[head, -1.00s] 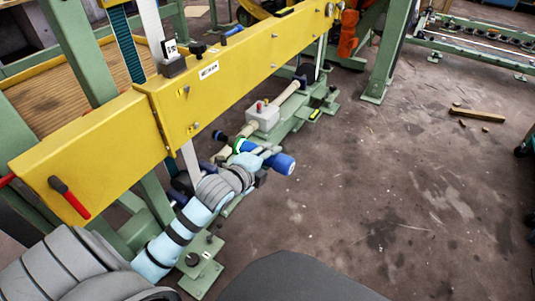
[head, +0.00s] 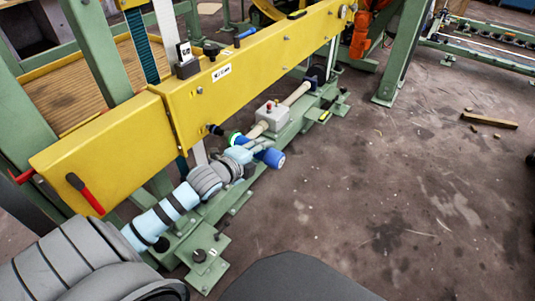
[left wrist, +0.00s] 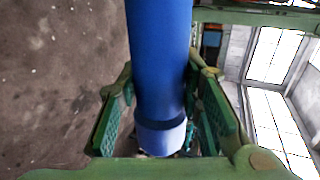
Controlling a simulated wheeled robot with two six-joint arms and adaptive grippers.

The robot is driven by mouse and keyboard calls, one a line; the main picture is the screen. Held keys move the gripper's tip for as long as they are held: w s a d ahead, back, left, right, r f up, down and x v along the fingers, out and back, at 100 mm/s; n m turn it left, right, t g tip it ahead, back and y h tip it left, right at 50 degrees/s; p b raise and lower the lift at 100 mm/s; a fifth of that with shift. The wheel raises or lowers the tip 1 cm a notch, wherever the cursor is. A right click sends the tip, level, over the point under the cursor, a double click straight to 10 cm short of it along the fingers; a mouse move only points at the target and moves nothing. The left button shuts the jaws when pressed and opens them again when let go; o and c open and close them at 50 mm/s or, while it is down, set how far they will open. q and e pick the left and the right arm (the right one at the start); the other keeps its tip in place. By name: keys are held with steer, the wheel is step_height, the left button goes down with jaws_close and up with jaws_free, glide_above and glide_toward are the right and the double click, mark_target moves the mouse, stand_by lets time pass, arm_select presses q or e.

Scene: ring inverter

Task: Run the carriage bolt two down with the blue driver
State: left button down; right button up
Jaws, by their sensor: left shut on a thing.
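The blue driver (head: 272,157) is held at my left gripper (head: 254,150), low beside the yellow beam. A bright green ring (head: 235,138) shows at its left part. In the left wrist view the driver's blue body (left wrist: 160,60) runs between the green fingers of the left gripper (left wrist: 160,122), which are shut around it. Its lower end has a paler blue band. I cannot pick out carriage bolt two; the driver's working end is not clear. My right gripper is not in view.
The yellow beam (head: 250,65) crosses above my left arm. A green base rail (head: 292,120) carries a grey box with a red button (head: 272,113). A red-handled lever (head: 85,194) is at the beam's near end. The floor to the right is mostly clear.

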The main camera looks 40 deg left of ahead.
arm_select(q)
steer(key=shift+a+r, duration=0.1)
steer(key=shift+a, duration=0.1)
steer(key=shift+p, duration=0.3)
stand_by(0.6)
steer(key=shift+a+r, duration=0.1)
steer(key=shift+a, duration=1)
stand_by(0.7)
steer(key=shift+a, duration=0.15)
stand_by(0.7)
stand_by(0.8)
